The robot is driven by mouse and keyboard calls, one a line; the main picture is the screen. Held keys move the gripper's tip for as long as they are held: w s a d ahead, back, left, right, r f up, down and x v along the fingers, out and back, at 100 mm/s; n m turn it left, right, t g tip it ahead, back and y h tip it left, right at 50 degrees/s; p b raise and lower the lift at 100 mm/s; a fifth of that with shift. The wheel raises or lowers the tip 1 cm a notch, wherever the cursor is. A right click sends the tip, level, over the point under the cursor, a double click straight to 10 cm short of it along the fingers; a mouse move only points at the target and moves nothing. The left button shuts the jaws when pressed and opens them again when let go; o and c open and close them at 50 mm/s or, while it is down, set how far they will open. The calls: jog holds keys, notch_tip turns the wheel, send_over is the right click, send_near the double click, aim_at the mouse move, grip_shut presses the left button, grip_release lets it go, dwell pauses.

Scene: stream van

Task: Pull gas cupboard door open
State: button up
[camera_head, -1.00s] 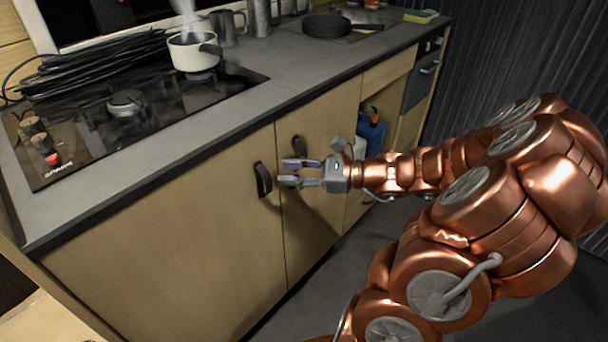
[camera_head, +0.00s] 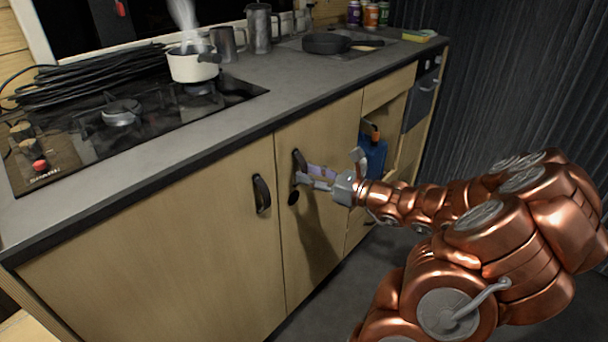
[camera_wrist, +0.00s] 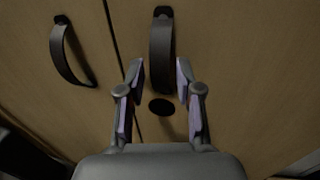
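Two wooden cupboard doors stand side by side under the counter. The right door (camera_head: 322,135) has a dark curved handle (camera_head: 298,162) and a round black spot below it. In the wrist view this handle (camera_wrist: 161,58) stands upright between my fingertips. My gripper (camera_head: 309,177) is at the handle's lower part; in the wrist view the gripper (camera_wrist: 160,84) has its fingers apart, one on each side, with gaps showing. The left door (camera_head: 170,235) has its own dark handle (camera_head: 261,194), clear of my gripper. Both doors look closed. No label shows which is the gas cupboard.
A blue bottle (camera_head: 373,152) stands in an open compartment right of the doors. Above, the counter (camera_head: 250,117) carries a hob with a steaming white pot (camera_head: 192,66), a cable coil (camera_head: 85,80) and a pan (camera_head: 325,44). The floor before the cupboards is clear.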

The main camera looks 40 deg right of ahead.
jog(key=shift+x, duration=0.85)
grip_shut()
